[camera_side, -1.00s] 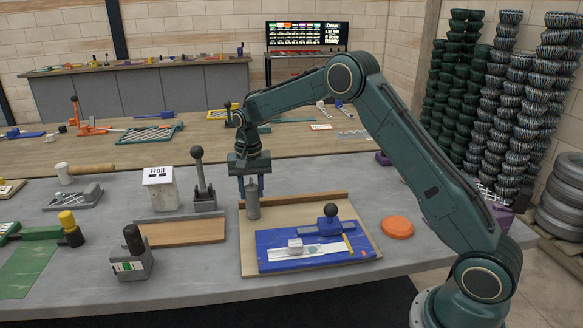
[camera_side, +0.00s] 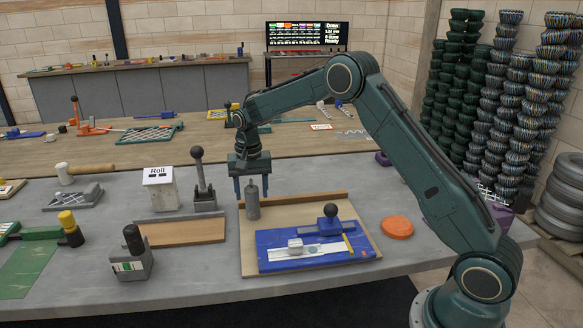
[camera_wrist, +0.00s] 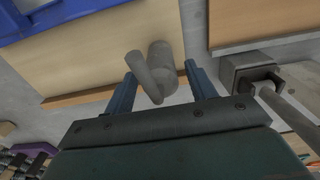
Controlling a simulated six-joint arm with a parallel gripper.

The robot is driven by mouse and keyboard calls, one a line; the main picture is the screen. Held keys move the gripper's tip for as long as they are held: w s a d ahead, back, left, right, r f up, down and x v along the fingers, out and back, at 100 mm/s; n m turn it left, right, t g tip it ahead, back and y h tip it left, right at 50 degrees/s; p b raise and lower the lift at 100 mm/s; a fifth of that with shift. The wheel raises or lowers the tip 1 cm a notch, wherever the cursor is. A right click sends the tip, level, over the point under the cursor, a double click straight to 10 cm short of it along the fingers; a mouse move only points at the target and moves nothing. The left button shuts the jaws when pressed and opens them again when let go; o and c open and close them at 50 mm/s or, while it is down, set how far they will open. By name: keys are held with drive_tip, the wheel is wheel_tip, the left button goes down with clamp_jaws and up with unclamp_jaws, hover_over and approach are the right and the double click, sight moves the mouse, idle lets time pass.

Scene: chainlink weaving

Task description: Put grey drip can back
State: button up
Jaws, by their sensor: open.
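The grey drip can (camera_side: 252,203) stands upright at the back left corner of the wooden board (camera_side: 248,257), by its raised back strip. My gripper (camera_side: 251,188) is directly above and around the can's top, fingers pointing down and spread apart. In the wrist view the drip can (camera_wrist: 161,70) with its slanted spout lies between the two blue fingers of my gripper (camera_wrist: 160,88), with a gap on each side. The fingers do not appear to touch it.
A blue fixture (camera_side: 285,261) with a black knob sits on the board. A lever press (camera_side: 203,190) and a white "Roll" box (camera_side: 160,187) stand to the left. An orange disc (camera_side: 397,227) lies to the right.

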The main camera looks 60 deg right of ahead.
wheel_tip(320, 180, up, 12)
drive_tip(key=shift+f, duration=0.2)
drive_tip(key=shift+r, duration=0.25)
idle(0.7)
drive_tip(key=shift+s+a+r, duration=0.1)
drive_tip(key=shift+s+r, duration=0.1)
drive_tip(key=shift+r, duration=0.05)
drive_tip(key=s+a+r+n+t, duration=0.1)
drive_tip(key=s+a+r+n, duration=0.1)
drive_tip(key=s+r, duration=0.5)
drive_tip(key=s+a+r+n+t, duration=0.2)
drive_tip(key=s+a+r, duration=0.15)
drive_tip(key=s, duration=0.65)
drive_tip(key=s+a+f+n+t, duration=0.1)
drive_tip(key=s+f+n, duration=0.1)
drive_tip(key=s, duration=0.8)
drive_tip(key=s+a+f+n+t, duration=0.1)
drive_tip(key=s+f+n, duration=0.2)
drive_tip(key=s, duration=0.7)
drive_tip(key=shift+t, duration=0.3)
drive_tip(key=shift+s, duration=0.1)
